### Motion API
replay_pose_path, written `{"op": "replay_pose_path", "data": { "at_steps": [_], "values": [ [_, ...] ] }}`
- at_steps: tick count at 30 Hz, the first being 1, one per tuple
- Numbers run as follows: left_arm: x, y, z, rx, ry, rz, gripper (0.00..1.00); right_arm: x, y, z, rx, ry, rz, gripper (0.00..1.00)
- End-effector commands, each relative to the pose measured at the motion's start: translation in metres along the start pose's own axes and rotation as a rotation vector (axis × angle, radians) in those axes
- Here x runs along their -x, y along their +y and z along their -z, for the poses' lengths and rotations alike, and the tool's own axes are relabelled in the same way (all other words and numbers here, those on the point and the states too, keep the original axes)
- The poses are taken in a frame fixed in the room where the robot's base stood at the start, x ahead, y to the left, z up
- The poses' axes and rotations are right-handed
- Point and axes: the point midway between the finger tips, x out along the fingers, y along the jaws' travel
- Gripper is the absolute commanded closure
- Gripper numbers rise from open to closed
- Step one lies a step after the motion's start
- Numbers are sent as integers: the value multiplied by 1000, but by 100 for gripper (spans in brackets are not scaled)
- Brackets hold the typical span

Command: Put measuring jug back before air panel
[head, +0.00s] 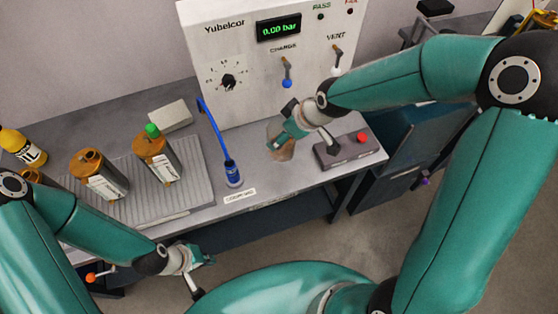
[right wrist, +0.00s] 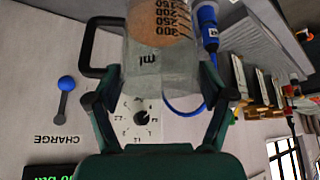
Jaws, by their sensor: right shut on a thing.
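The clear measuring jug (head: 281,151) has a brown tint and is partly hidden by my right gripper (head: 292,132). In the right wrist view, its "ml" scale and dark handle show, and the jug (right wrist: 160,68) sits between both fingers of my right gripper (right wrist: 160,98), which is shut on it. The white air panel (head: 232,50) stands behind it, with a lit 0.00 bar display and CHARGE and VENT levers. I cannot tell whether the jug touches the bench. My left gripper (head: 205,258) is low, in front of the bench and away from the jug; its fingers are unclear.
A blue hose ends in an upright blue connector (head: 232,174) left of the jug. A grey box (head: 349,149) with a lever and red button is close on the right. Brown bottles (head: 158,160) stand on a ribbed mat (head: 190,172) at left, near a pale block (head: 169,114).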

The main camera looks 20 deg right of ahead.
Motion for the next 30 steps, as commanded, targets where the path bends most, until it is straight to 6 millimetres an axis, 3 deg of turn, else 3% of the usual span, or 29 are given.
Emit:
{"op": "replay_pose_path", "data": {
  "at_steps": [2,10,11,13,23,30],
  "values": [
    [1,0,0,0,0,0,100,-20,-1,-13,-2,-7,5,72],
    [5,2,0,0,0,0,100,-47,-1,-27,0,-2,2,72],
    [-10,-4,0,0,1,0,100,-60,-1,-34,1,1,1,72],
    [-23,-8,0,0,-1,0,100,-70,-1,-39,1,2,0,72],
    [-38,-14,0,0,0,0,100,-85,-1,-47,1,3,0,72],
    [-67,-24,0,0,0,0,100,-112,-1,-62,0,2,0,72]
  ]
}}
